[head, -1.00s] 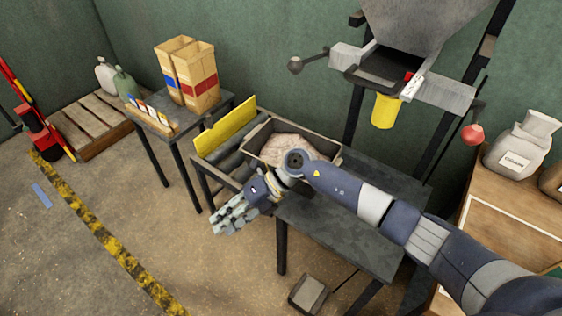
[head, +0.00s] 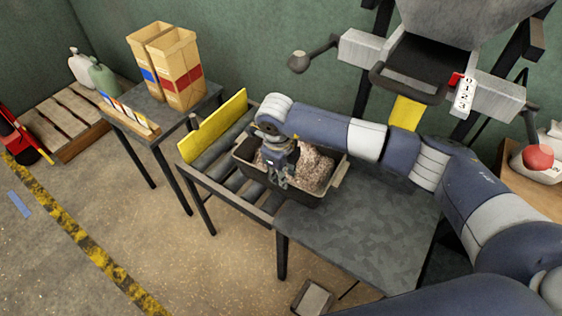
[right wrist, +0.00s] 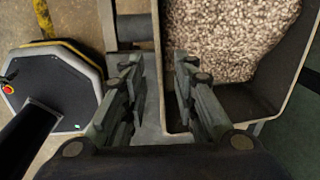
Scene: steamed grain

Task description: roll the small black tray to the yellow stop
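The small black tray (head: 310,199) holds pale grain (head: 318,166) and sits on the roller frame, right of the yellow stop (head: 213,125). Bare rollers show between tray and stop. My right gripper (head: 277,184) points down at the tray's near side, toward its left end. In the right wrist view the gripper (right wrist: 158,95) is open. Its fingers stand either side of a tray wall, apart from each other; contact with the wall cannot be told. The tray (right wrist: 240,102) and grain (right wrist: 225,40) also show there. My left gripper is out of view.
A dark table (head: 355,235) adjoins the rollers on the right. A hopper (head: 440,50) with a yellow outlet (head: 405,113) hangs behind it. A side table with paper bags (head: 170,65) stands left. A pedal (head: 312,298) lies on the floor.

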